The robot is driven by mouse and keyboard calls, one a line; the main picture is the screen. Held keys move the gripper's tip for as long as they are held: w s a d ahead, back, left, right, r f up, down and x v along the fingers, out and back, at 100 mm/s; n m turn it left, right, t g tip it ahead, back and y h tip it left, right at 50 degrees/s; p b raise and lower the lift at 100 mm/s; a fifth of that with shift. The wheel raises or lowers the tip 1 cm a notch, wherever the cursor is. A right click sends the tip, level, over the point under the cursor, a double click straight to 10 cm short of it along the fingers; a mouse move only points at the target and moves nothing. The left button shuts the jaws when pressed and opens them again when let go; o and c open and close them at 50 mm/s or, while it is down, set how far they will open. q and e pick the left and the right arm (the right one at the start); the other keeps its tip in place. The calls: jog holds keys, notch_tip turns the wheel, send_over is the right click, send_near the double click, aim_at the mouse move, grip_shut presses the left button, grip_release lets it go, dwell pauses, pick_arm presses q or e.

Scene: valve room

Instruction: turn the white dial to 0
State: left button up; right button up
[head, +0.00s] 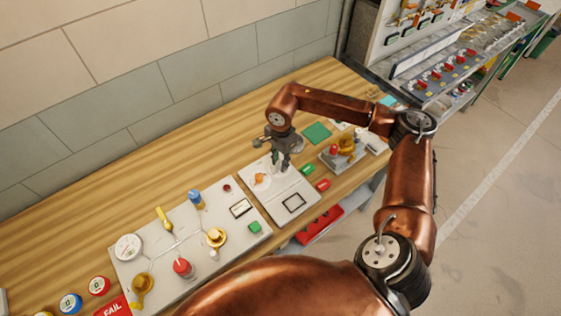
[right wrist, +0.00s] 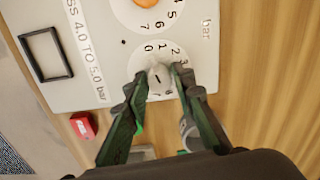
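The white dial's knob (right wrist: 160,80) shows in the right wrist view, on a round white scale with 0, 1, 2 and 3 readable along its upper edge. A short dark mark is on the knob; I cannot tell which number it points to. My right gripper (right wrist: 160,72) has one finger on each side of the knob, very close to it. I cannot tell whether both fingers touch it. In the head view my right gripper (head: 282,164) points down at the light panel (head: 272,208) and hides the white dial. My left gripper is not in view.
An orange dial (head: 261,180) is close beside the gripper on the same panel, which also bears a black square outline (head: 293,202). Green (head: 307,169) and red (head: 322,184) pieces lie to the right. A gauge board (head: 192,280) stands left.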

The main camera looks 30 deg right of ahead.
jog(key=shift+o, duration=1.4)
jog(key=shift+r, duration=0.2)
notch_tip(320, 180, up, 12)
jog(key=shift+f, duration=0.2)
jog(key=shift+s, duration=0.1)
